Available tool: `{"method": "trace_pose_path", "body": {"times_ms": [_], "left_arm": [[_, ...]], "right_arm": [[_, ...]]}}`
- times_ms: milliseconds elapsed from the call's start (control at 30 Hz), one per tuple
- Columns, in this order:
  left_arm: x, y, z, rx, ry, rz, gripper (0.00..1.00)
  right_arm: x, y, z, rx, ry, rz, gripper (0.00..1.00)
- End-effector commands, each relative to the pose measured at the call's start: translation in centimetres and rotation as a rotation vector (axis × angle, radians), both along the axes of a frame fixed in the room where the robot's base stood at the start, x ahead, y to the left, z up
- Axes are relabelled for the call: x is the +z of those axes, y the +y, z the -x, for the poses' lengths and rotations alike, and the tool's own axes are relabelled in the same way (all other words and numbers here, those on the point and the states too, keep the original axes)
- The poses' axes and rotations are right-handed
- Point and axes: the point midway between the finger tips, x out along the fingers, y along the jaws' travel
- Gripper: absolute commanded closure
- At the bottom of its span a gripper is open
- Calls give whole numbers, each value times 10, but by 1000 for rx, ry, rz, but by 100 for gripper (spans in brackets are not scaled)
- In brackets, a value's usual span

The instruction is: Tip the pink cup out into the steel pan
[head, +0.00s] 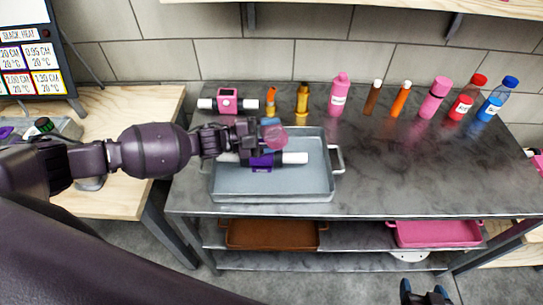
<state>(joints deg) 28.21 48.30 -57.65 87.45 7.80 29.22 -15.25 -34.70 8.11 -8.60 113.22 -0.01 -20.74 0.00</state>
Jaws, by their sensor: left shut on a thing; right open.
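The translucent pink cup (275,138) is held by my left gripper (262,135) above the steel pan (225,185), over its back part. The gripper is shut on the cup and partly hides it. The cup looks tilted, but its contents cannot be made out. The pan is a shallow grey tray with side handles on the metal table. My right gripper (425,294) is open and empty at the bottom right, in front of the table.
A purple device with white ends (262,163) appears within the pan's outline, below the cup. A similar pink device (228,101) and several bottles, including a pink one (339,96), line the table's back. The table's right half (420,165) is clear. Brown and pink trays sit below.

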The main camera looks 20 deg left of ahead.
Motion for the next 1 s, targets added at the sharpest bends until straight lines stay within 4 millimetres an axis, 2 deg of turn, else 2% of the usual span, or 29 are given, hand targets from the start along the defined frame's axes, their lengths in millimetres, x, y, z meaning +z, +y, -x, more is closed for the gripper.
{"method": "trace_pose_path", "body": {"times_ms": [1000], "left_arm": [[2, 2, -5, -1, 98, 52, 67]], "right_arm": [[1, 0, 3, -2, 7, 0, 29]]}}
